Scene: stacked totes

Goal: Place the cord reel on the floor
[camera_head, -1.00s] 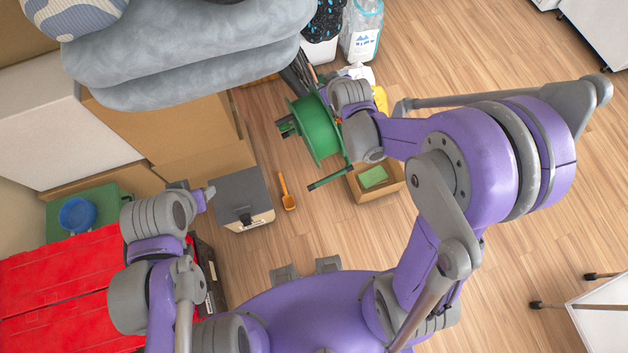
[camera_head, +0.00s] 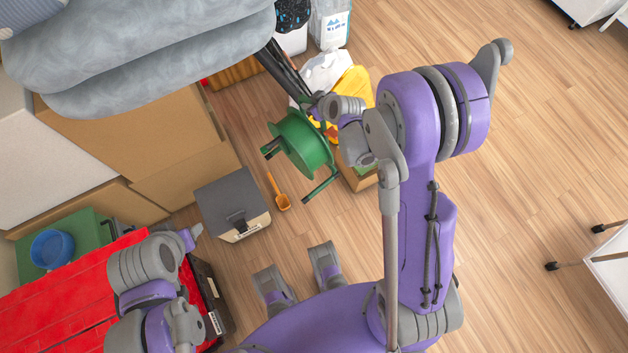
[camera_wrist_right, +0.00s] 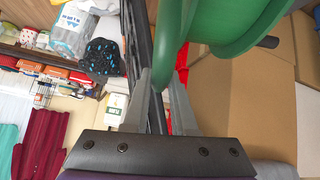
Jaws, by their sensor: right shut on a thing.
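The green cord reel (camera_head: 304,146) hangs from my right gripper (camera_head: 322,108) in the head view, with its drum and frame legs tilted. In the right wrist view the reel (camera_wrist_right: 235,22) fills the top right. There the fingers of my right gripper (camera_wrist_right: 158,98) are shut on the reel's green tube. The floor (camera_head: 340,225) shows below the reel; the gap between them is hard to judge. My left gripper (camera_head: 194,232) is at the lower left, apart from the reel, near the red tote lid; its finger opening is unclear.
A cardboard box (camera_head: 358,180) is partly hidden behind my right arm. A yellow item (camera_head: 354,84) and white bags are behind. Wood floor at right is mostly clear.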

